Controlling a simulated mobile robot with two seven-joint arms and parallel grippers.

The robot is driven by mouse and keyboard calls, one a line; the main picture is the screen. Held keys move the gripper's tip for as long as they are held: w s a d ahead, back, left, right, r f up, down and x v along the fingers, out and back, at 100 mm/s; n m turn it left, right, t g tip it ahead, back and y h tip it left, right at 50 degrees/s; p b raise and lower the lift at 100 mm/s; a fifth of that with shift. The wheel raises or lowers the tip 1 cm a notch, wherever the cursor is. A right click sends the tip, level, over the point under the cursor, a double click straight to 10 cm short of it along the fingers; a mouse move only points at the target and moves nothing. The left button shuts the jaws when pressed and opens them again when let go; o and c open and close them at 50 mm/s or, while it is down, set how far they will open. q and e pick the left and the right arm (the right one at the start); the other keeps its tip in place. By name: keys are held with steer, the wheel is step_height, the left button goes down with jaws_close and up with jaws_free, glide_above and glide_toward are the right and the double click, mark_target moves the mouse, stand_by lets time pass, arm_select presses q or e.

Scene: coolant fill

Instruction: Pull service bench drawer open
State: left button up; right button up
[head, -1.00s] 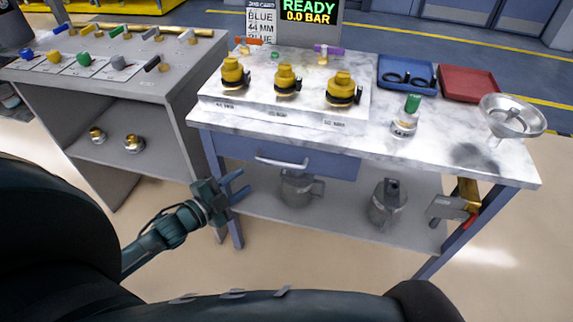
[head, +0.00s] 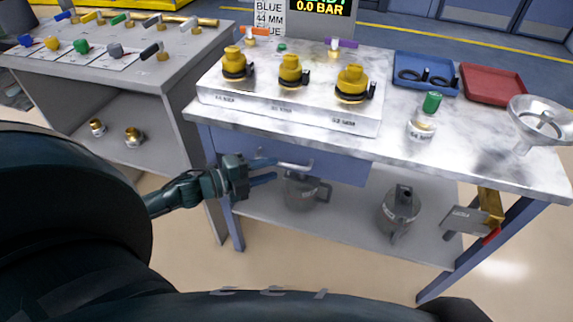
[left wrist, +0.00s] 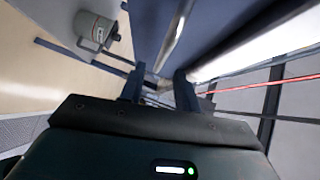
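The service bench (head: 400,160) has a marbled top and a blue drawer (head: 340,168) under its front edge. The drawer looks closed. Its pale bar handle (head: 296,167) runs across the front. My left gripper (head: 270,170) is open, its two fingers one above the other, at the left end of the handle. In the left wrist view the open fingers (left wrist: 160,90) point toward the handle bar (left wrist: 173,38), which lies just ahead of and between them. Contact cannot be told. My right gripper is not in view.
A grey jug (head: 303,192) and a metal can (head: 399,208) stand on the lower shelf. The bench top holds yellow-capped fittings (head: 291,72), a blue tray (head: 425,66), a red tray (head: 492,85) and a funnel (head: 540,120). A grey cart (head: 150,80) stands at left.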

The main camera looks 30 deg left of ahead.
mark_target(286, 164)
arm_select(q)
steer(key=shift+x, duration=2.8)
jaws_close()
steer(key=shift+r, duration=0.1)
